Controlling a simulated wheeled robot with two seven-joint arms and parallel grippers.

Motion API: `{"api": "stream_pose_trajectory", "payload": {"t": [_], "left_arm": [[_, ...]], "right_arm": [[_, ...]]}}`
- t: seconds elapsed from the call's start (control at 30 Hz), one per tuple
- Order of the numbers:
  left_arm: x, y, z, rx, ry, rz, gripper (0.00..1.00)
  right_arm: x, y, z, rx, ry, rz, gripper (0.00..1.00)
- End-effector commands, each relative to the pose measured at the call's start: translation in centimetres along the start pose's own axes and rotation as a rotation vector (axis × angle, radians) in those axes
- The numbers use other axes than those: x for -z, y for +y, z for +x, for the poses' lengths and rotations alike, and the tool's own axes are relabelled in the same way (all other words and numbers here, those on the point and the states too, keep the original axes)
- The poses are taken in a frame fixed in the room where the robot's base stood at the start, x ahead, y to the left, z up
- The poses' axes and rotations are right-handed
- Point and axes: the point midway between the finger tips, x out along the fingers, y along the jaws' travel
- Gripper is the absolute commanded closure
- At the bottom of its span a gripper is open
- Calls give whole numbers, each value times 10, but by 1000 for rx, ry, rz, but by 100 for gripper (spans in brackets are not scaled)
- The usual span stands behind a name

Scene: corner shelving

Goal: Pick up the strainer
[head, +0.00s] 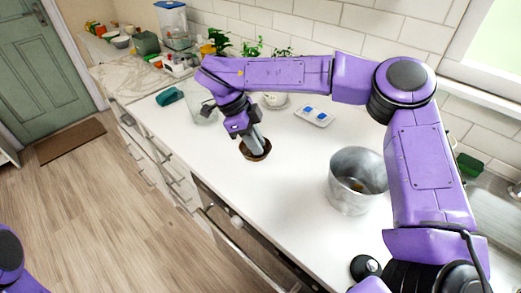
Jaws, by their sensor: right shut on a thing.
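The small brown round thing (263,155), which I take to be the strainer, sits low at the white counter's front part. My right gripper (254,146) points down into it and is shut on it. The fingers cover much of its inside, and I cannot tell whether it touches the counter. My left gripper is out of view; only a piece of my left arm shows at the lower left.
A grey metal pot (352,196) stands on the counter (300,165) to the right. A clear glass container (203,113) and a teal item (170,97) are behind left. A white scale-like item (314,116) and plants (251,50) are near the wall.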

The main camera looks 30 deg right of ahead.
Motion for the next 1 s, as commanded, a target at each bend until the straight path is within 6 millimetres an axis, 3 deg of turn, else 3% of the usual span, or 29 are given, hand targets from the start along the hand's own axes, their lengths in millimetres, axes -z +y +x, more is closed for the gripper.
{"api": "stream_pose_trajectory", "payload": {"t": [0.1, 0.3, 0.5, 0.7, 1.0], "left_arm": [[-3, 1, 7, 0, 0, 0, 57], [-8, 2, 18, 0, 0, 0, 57], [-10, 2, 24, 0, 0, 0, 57], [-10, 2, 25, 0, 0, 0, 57], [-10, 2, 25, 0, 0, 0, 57]], "right_arm": [[3, 19, -21, 4, -1, -1, 100], [-1, 61, -41, 4, 1, -3, 100], [-2, 88, -57, 2, 0, -1, 100], [-2, 101, -64, 1, 1, 0, 100], [-2, 102, -65, 0, 1, 0, 100]]}}
